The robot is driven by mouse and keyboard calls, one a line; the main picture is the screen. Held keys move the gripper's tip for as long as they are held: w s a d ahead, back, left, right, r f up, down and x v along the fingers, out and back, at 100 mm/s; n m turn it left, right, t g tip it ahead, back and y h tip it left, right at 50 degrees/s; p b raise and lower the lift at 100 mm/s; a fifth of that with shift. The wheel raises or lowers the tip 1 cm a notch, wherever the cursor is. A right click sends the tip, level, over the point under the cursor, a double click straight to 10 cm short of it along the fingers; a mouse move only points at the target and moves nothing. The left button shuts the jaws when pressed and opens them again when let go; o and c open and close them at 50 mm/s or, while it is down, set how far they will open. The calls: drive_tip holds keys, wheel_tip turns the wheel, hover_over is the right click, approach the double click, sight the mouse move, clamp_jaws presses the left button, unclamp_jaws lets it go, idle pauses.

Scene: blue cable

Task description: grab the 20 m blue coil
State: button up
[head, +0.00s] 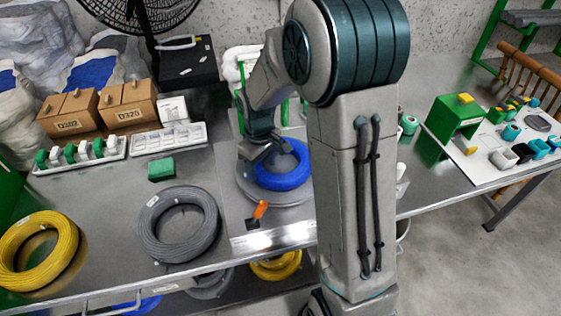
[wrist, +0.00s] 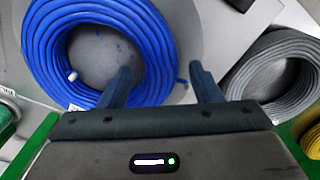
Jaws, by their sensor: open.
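A blue coil (head: 283,168) lies on a round grey plate (head: 246,184) on the metal table, partly hidden by my arm in the head view. In the wrist view the blue coil (wrist: 158,62) fills the upper left, with a small white tag at its lower left edge. My gripper (wrist: 158,80) is open, with its two fingers apart. The left finger overlaps the coil's near right part in the picture; the right finger is off to the coil's right side. Whether the fingers touch the coil cannot be told. The tag's length marking is not readable.
A grey coil (head: 178,224) and a yellow coil (head: 38,248) lie on the table to the left. An orange-handled tool (head: 259,211) lies near the plate. Boxes (head: 126,104) and a green block (head: 161,170) stand behind. More coils are on a lower shelf.

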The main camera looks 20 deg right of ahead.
sight(262, 171)
wheel_tip(262, 171, down, 4)
drive_tip(key=shift+r, duration=0.2)
drive_tip(key=shift+c, duration=0.4)
clamp_jaws()
drive_tip(key=shift+r, duration=0.1)
